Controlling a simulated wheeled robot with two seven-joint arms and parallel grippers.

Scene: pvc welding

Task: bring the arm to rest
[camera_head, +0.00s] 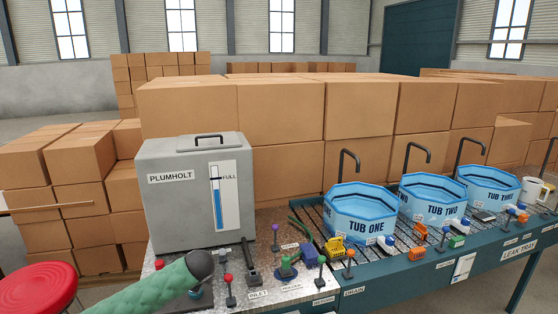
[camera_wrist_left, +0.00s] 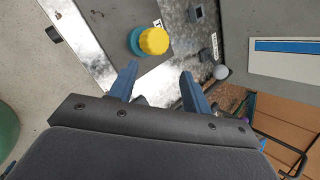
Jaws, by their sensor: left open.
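My left arm (camera_head: 150,288), in a green sleeve, comes in from the lower left in the head view. Its dark end hangs over the left front of the metal bench, in front of the grey Plumholt tank (camera_head: 196,208). My left gripper (camera_wrist_left: 158,78) shows in the left wrist view with its two blue-grey fingers apart and nothing between them. A round blue piece with a yellow top (camera_wrist_left: 153,41) lies beyond the fingertips, apart from them. The fingers cannot be made out in the head view. My right gripper is in neither view.
Red-topped lever (camera_head: 228,280) and other small knobs stand close to the arm's right. Tub one (camera_head: 358,228), tub two (camera_head: 433,208) and tub three (camera_head: 490,192) stand on the drain rack to the right. A red stool (camera_head: 38,287) is at lower left; stacked cartons (camera_head: 280,110) fill the back.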

